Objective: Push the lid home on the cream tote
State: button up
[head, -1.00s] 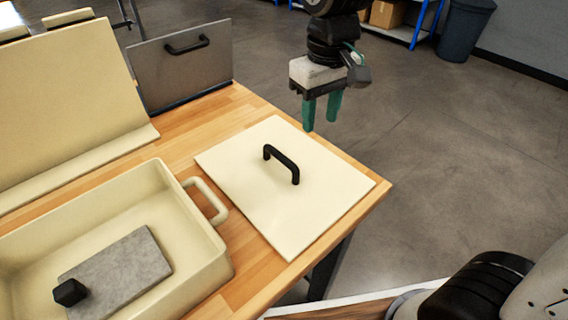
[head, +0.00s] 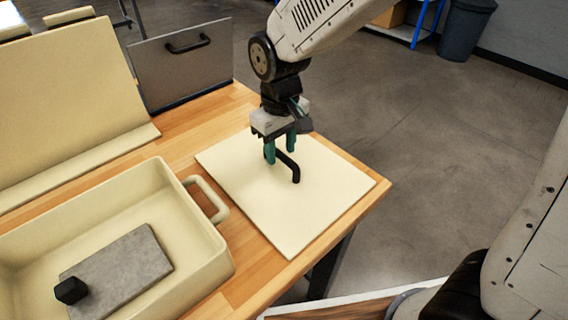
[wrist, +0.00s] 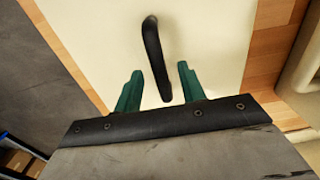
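My gripper (head: 281,155) is over the lid at the handle's far end. In the wrist view my gripper (wrist: 158,80) is open, its green fingers apart with the black handle (wrist: 156,55) between and ahead of them. I cannot tell whether a finger touches the handle.
A grey block (head: 120,272) with a black knob lies inside the tote. A cream panel (head: 70,95) leans at the back left, beside a grey panel (head: 185,60) with a black handle. The wooden bench (head: 215,115) ends just right of the lid; beyond is open floor.

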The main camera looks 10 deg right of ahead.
aim_at(281, 153)
jog(key=shift+f, duration=0.65)
grip_shut()
notch_tip(281, 153, up, 13)
dwell(1.3)
